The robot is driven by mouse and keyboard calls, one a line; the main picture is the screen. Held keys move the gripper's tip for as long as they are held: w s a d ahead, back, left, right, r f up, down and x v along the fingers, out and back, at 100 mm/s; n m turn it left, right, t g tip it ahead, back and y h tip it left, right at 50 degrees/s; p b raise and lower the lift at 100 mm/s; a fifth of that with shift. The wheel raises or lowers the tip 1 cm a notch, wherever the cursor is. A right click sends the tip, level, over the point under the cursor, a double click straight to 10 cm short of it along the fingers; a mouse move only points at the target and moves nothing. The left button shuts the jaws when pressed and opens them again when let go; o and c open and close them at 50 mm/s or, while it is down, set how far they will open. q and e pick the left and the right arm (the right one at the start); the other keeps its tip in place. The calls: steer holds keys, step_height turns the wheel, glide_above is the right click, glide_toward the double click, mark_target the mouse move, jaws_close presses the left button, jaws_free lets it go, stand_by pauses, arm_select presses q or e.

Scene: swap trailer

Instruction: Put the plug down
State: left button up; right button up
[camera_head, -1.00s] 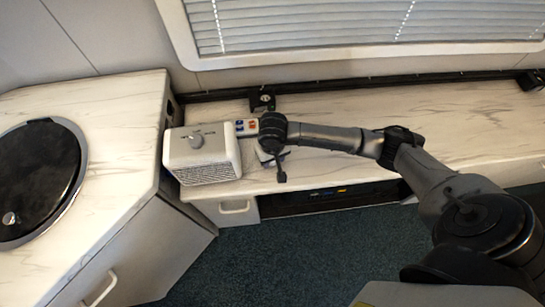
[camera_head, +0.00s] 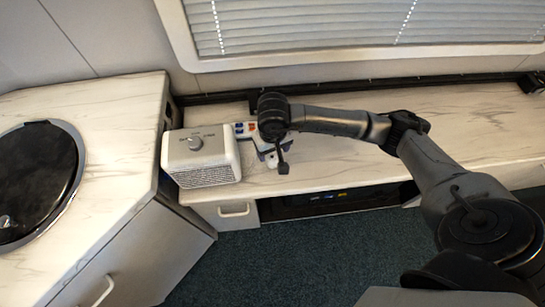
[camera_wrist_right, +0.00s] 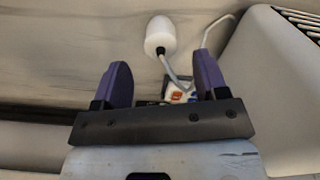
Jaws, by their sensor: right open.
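The white plug (camera_wrist_right: 160,36) lies on the marbled countertop in the right wrist view, just beyond my fingertips. Its pale cord (camera_wrist_right: 173,72) runs back between the fingers. My right gripper (camera_wrist_right: 162,72) is open, with its two purple fingers apart and nothing clamped between them. In the head view my right gripper (camera_head: 268,154) is beside the heater, over the counter, partly hidden by my wrist. I cannot make out the plug in the head view. My left gripper is not in view.
A white box heater (camera_head: 201,158) stands left of my right gripper; its side also shows in the wrist view (camera_wrist_right: 280,80). A power strip (camera_head: 245,128) with coloured switches lies behind it. The counter (camera_head: 460,125) is clear to the right. A dark round lid (camera_head: 38,180) is at left.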

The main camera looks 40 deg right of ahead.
mark_target(273, 157)
step_height(273, 157, up, 5)
steer(key=shift+f+b, duration=0.2)
steer(key=shift+b, duration=0.15)
steer(key=shift+r, duration=0.15)
stand_by(0.3)
